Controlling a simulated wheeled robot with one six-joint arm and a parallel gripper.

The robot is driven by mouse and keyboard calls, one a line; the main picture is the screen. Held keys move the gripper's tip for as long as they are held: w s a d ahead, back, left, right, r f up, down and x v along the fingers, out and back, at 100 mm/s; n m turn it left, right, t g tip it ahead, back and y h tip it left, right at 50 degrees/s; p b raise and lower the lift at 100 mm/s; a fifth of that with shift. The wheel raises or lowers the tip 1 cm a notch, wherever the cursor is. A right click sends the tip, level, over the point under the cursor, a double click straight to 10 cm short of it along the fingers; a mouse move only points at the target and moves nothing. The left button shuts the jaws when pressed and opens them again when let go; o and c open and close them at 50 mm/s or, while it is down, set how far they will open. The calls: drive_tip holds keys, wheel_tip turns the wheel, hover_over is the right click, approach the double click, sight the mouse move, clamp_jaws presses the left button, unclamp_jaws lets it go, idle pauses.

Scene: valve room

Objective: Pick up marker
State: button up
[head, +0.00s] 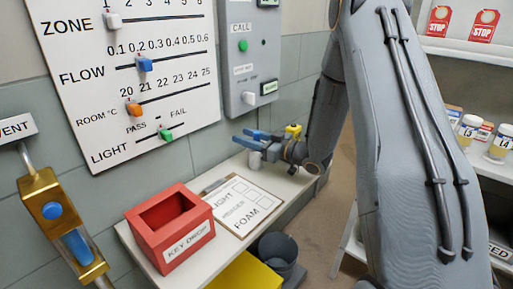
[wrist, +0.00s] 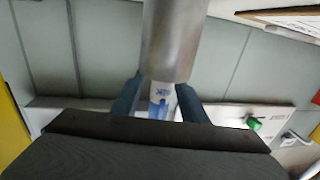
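My gripper (head: 250,140) has blue fingers and is over the white shelf, next to the wall. Its fingers stand apart just above a small grey metal cup (head: 254,160). In the wrist view, the cup (wrist: 174,40) is a large metal cylinder beyond the fingertips. A white and blue piece (wrist: 160,102), seemingly the marker, shows at the cup's edge between the fingers of my gripper (wrist: 159,88). A gap shows at its left side; on the right I cannot tell whether it touches. The rest of it is hidden.
A clipboard (head: 241,205) and a red key drop box (head: 170,226) are on the shelf (head: 276,206). A slider board (head: 135,75) and a grey call panel (head: 248,55) are on the wall. A dark bin (head: 278,252) is below. Bottles (head: 468,131) stand at the right.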

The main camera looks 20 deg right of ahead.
clamp_jaws()
drive_tip(key=shift+d+r, duration=0.1)
wheel_tip(320, 180, up, 7)
drive_tip(key=b, duration=0.1)
drive_tip(key=s+a+b+v, duration=0.1)
drive_tip(key=s+a+v, duration=0.1)
drive_tip(key=v, duration=1.7)
drive_tip(key=shift+s+b, duration=0.3)
